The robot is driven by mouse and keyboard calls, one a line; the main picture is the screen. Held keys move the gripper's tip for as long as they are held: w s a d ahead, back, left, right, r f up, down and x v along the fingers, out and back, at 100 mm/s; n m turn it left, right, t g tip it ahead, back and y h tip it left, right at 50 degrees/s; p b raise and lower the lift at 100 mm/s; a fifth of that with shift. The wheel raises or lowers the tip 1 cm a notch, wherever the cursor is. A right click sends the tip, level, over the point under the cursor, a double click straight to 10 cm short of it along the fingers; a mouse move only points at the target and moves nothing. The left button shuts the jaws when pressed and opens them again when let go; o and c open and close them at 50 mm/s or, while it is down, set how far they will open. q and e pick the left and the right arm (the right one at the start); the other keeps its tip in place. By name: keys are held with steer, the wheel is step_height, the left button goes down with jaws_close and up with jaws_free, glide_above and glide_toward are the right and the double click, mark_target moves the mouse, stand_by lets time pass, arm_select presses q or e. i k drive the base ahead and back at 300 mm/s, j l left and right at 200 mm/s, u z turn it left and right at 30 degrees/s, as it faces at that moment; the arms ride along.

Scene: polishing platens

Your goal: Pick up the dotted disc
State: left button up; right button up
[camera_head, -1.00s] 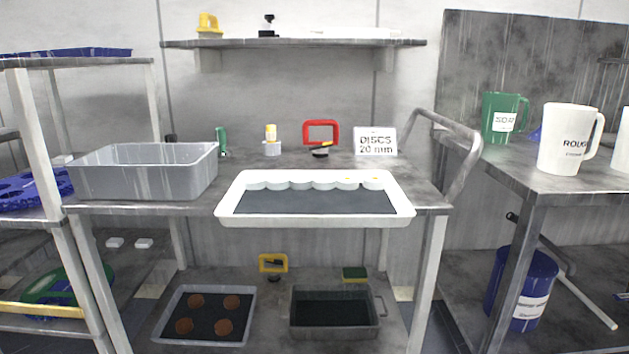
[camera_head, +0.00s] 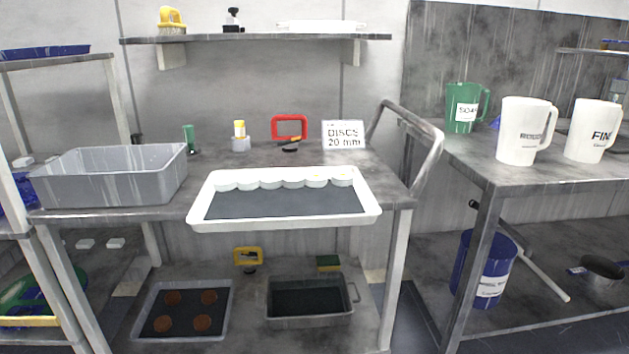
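A white tray (camera_head: 368,211) with a dark mat (camera_head: 285,204) sits at the front of the middle table. Several small white discs stand in a row along the tray's back edge. The rightmost disc (camera_head: 342,181) shows a small yellow mark on top, too small to make out as dots. The disc left of it (camera_head: 316,182) shows no clear mark now. Neither of my grippers is in view.
A grey bin (camera_head: 110,187) stands left of the tray. Behind the tray are a sign reading "DISCS 20 mm" (camera_head: 344,135) and a red-handled tool (camera_head: 289,128). A side table (camera_head: 560,180) with jugs stands right, beyond the cart's handle (camera_head: 432,160).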

mark_target(316, 180)
steer(key=i+l, duration=0.15)
steer(key=l, duration=0.25)
steer(key=i+l+u, duration=0.1)
steer(key=l, duration=0.3)
steer(key=i+l+u, duration=0.1)
steer(key=l, duration=0.3)
steer(key=i+l, duration=0.2)
steer(key=l, duration=0.25)
steer(key=i+l+u, duration=0.1)
steer(key=l, duration=0.3)
steer(key=i+l, duration=0.15)
steer(key=l, duration=0.3)
steer(key=i+l+u, duration=0.1)
steer(key=l, duration=0.3)
